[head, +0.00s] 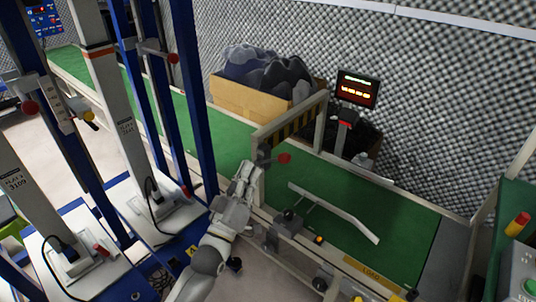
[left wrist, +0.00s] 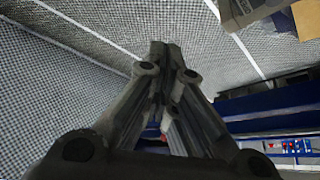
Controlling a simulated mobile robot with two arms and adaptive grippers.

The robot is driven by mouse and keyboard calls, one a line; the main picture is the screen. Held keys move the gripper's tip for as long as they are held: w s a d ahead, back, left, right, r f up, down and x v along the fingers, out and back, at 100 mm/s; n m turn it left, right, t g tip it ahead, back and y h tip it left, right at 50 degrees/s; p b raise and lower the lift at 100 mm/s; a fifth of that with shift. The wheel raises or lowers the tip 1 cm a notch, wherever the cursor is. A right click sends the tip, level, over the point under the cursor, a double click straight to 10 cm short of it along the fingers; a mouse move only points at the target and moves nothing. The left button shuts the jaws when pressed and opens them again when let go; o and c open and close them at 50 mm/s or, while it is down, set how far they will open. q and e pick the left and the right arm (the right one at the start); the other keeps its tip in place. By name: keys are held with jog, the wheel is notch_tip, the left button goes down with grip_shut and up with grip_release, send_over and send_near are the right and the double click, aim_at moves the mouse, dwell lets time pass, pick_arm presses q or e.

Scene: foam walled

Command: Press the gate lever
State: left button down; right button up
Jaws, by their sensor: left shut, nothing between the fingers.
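A dark hub sits at the post, at the lever's left end. My left gripper (head: 251,166) is up against this post, just left of and below the knob. I cannot tell whether it touches the lever. Its fingers are closed together and empty, as the left wrist view (left wrist: 166,52) also shows. The lever does not show in the left wrist view. My right gripper is not in view.
A cardboard box (head: 250,98) of dark foam lies behind the conveyor, near a screen (head: 357,89) on a stand. A white angled guide bar (head: 335,210) lies over the belt. Blue-framed machines (head: 120,125) with other red-knobbed levers stand at left.

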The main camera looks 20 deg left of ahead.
pick_arm(q)
jog(key=r+b, duration=0.1)
jog(key=r, duration=0.1)
send_over(272, 160)
jog(key=s, duration=0.3)
jog(key=shift+s+d+f, duration=0.2)
jog(key=shift+d+f, duration=0.35)
jog(key=shift+f, duration=0.2)
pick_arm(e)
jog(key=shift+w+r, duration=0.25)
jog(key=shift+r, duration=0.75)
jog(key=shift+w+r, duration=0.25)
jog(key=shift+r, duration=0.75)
